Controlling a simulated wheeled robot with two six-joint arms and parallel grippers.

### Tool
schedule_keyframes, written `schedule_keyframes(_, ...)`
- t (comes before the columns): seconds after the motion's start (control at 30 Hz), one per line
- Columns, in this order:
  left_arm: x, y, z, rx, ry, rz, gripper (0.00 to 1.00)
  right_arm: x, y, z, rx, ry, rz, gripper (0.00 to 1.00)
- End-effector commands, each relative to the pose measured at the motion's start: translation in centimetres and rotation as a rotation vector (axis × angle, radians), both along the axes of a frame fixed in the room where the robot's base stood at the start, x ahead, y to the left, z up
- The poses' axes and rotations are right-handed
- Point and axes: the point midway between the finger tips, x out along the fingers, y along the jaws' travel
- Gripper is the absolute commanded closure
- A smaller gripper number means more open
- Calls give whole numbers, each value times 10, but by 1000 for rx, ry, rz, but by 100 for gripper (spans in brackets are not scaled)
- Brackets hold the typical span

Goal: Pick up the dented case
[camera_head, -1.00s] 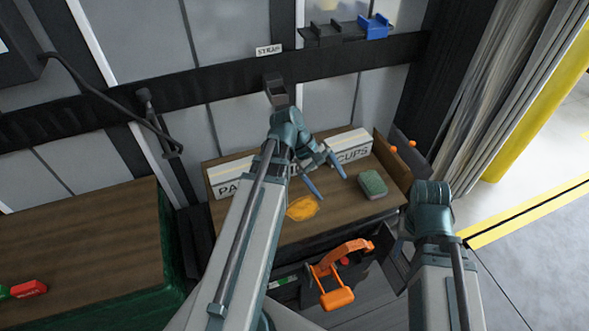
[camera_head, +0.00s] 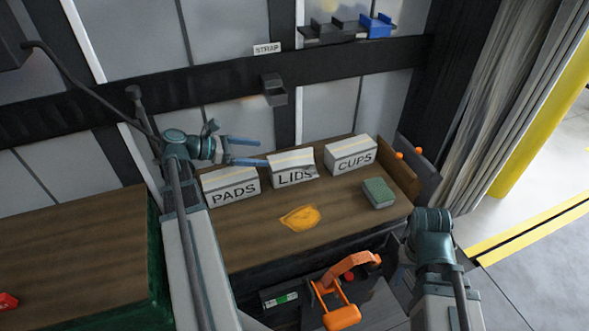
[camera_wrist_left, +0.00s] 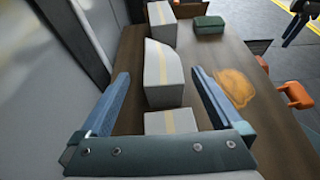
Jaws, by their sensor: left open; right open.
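Three white cases stand in a row at the back of the brown bench: PADS (camera_head: 232,188), LIDS (camera_head: 291,169) and CUPS (camera_head: 350,155). The LIDS case has a caved-in upper right corner; its sloped end shows in the left wrist view (camera_wrist_left: 160,75). My left gripper (camera_head: 264,153) is open and empty, its blue fingers pointing right above the PADS case, tips near the LIDS case. In the left wrist view the fingers frame the row, with the PADS case (camera_wrist_left: 172,122) nearest. My right arm is at the lower right; its fingers cannot be made out.
An orange-yellow patch (camera_head: 300,217) and a green block (camera_head: 378,193) are on the bench (camera_head: 245,235). An orange-handled tool (camera_head: 338,300) sits below its front edge. A small bracket (camera_head: 273,90) sticks out from the wall rail above.

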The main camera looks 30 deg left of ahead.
Motion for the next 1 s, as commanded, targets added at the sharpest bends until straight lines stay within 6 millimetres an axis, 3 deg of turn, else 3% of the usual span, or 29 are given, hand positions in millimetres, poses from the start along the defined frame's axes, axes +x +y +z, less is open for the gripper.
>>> schedule_keyframes(0.33,42,-39,-27,2,0,-5,0,0,0,-27,0,0,0,50)
schedule_keyframes(0.77,53,-49,-32,3,0,-4,0,0,0,-31,0,0,0,50)
schedule_keyframes(1.0,72,-70,-45,3,0,-4,0,0,0,-45,0,0,0,50)
